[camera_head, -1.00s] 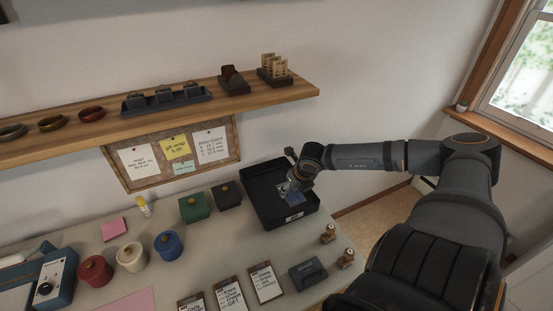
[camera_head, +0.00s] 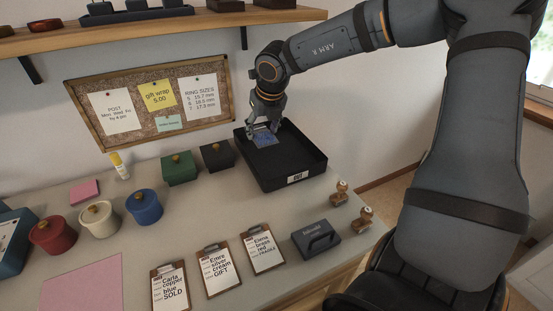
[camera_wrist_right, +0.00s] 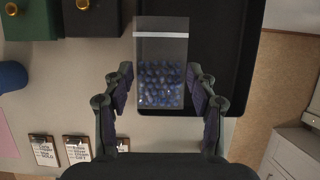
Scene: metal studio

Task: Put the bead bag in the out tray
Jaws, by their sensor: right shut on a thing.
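The bead bag (camera_head: 265,138) is a small clear bag of blue beads with a pale top strip. It also shows in the wrist view (camera_wrist_right: 161,78), between the fingers of my right gripper (camera_wrist_right: 160,88). That gripper (camera_head: 266,128) is shut on the bag, fingers pointing down. In the head view the bag appears over the left back part of the black out tray (camera_head: 296,182); in the wrist view it overlaps the tray's left edge. Whether it touches the tray floor I cannot tell. The tray is otherwise empty where visible. My left gripper is not in view.
Green (camera_head: 180,170) and dark grey (camera_head: 217,156) boxes stand left of the tray. Two stamps (camera_head: 340,193) and a dark block (camera_head: 316,240) are in front. Clipboards (camera_head: 220,271) and round pots (camera_head: 145,209) occupy the bench. A shelf (camera_head: 160,24) hangs above.

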